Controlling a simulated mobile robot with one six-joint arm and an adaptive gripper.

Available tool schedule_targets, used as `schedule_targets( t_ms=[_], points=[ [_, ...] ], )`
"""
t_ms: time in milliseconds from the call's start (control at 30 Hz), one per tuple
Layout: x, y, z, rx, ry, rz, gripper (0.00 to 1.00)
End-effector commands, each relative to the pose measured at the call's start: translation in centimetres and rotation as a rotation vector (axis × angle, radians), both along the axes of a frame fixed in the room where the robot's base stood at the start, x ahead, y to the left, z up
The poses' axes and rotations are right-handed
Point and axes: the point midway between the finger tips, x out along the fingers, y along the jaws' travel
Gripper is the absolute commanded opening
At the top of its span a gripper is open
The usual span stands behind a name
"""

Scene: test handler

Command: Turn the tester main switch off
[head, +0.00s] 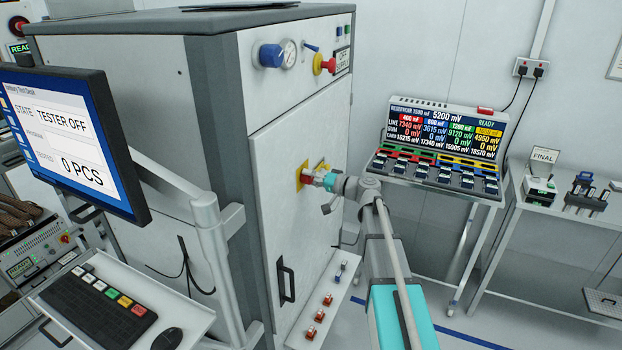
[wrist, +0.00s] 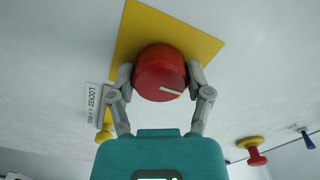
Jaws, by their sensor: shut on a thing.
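The main switch is a red round knob (wrist: 160,72) on a yellow plate (wrist: 187,38), set in the front of the grey tester cabinet (head: 310,120). My gripper (wrist: 161,80) has a finger on each side of the knob and is shut on it. The knob's white line points to the right and slightly down in the wrist view. The monitor (head: 65,135) reads TESTER OFF and 0 PCS.
A LOCKED label (wrist: 92,97) and a yellow part (wrist: 104,134) sit beside the plate. A blue knob (head: 271,55), a gauge (head: 290,53) and a red-and-yellow button (head: 323,64) are higher on the cabinet. A display bench (head: 440,185) stands behind my arm to the right.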

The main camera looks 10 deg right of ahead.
Motion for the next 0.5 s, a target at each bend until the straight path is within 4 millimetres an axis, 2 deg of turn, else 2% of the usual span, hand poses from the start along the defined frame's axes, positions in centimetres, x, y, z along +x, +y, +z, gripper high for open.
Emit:
schedule_targets(
  t_ms=[467, 500],
  points=[
    [-0.19, 0.17, -0.09, -0.015, -0.015, 0.006, 0.17],
    [-0.19, 0.17, -0.09, -0.015, -0.015, 0.006, 0.70]
  ],
)
